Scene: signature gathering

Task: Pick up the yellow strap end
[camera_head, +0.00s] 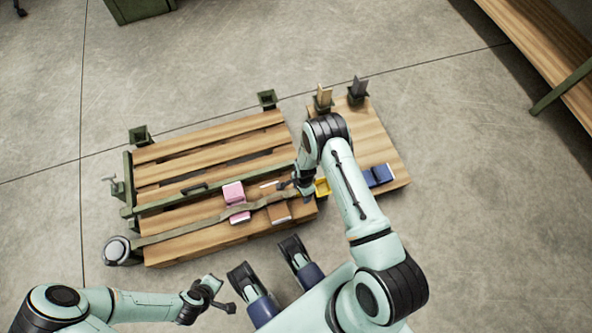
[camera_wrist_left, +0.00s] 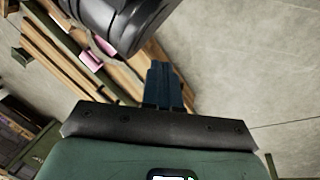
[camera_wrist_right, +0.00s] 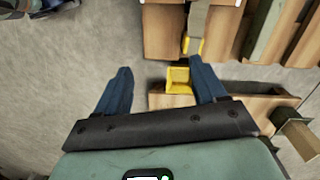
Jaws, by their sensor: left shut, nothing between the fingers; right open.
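An olive strap (camera_head: 185,232) runs across the pallet towards the right. Its yellow end (camera_wrist_right: 193,46) shows in the right wrist view, just beyond my right gripper (camera_wrist_right: 160,77). The right gripper is open and empty, its right finger nearest the strap end. A yellow open-topped piece (camera_wrist_right: 178,80) lies behind and beside that finger; it also shows in the head view (camera_head: 322,187). In the head view the right gripper is over the pallet's right side, hiding part of the strap. My left gripper (camera_head: 218,296) is shut and empty, off the pallet's front edge; its fingers show in the left wrist view (camera_wrist_left: 162,85).
The slatted wooden pallet (camera_head: 215,155) bears a pink box (camera_head: 234,193) and a brown box (camera_head: 279,212). Blue boxes (camera_head: 378,175) lie on the right boards. Green posts (camera_head: 267,98) stand along the far edge. A wooden bench (camera_head: 540,45) is at upper right.

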